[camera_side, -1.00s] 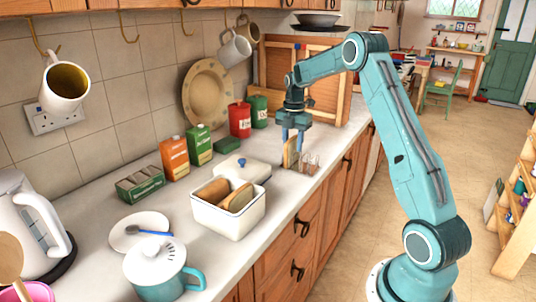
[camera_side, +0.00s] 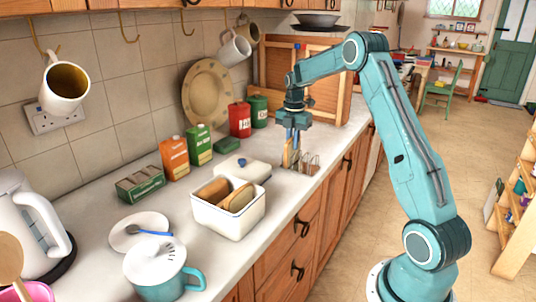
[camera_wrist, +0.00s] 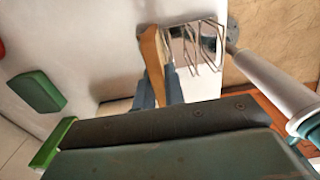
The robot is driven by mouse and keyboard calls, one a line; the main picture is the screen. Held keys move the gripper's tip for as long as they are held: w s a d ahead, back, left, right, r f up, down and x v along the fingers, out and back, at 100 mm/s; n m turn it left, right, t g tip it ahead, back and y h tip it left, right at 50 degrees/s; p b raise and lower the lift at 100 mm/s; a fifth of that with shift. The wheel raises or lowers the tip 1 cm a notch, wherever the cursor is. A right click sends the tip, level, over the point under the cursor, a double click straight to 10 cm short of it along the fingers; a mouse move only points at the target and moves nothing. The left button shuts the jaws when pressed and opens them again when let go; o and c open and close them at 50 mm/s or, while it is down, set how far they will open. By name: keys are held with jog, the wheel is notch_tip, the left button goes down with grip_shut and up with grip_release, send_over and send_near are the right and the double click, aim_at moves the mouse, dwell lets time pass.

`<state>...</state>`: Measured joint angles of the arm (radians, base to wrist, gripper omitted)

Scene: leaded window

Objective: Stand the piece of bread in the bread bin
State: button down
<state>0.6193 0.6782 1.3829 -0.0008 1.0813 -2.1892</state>
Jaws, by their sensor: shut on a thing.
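A tan slice of bread (camera_side: 286,157) stands upright at the left end of a wire rack on the counter. In the wrist view the bread (camera_wrist: 151,52) is edge-on between the blue fingers. My gripper (camera_side: 292,143) points down and is shut on the bread's upper part; it also shows in the wrist view (camera_wrist: 159,88). The white bread bin (camera_side: 229,220) stands open nearer the camera, well apart from my gripper. Two brown pieces stand in it, with some room around them. The bread's lower edge is partly hidden.
The wire rack (camera_side: 308,163) is close beside the bread, its wires to the right. The white lid (camera_side: 243,170) lies behind the bin. Cartons (camera_side: 174,158) and a green box (camera_wrist: 36,92) stand towards the wall. A plate with a spoon (camera_side: 139,230) is left of the bin.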

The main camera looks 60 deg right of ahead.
notch_tip(320, 180, up, 20)
dwell(0.7)
dwell(0.6)
send_over(227, 189)
jog(key=s+a, duration=0.3)
jog(key=a, duration=0.1)
jog(key=shift+s+d, duration=0.2)
jog(key=shift+f, duration=0.1)
notch_tip(227, 189, down, 20)
jog(key=shift+r, duration=0.1)
dwell(0.7)
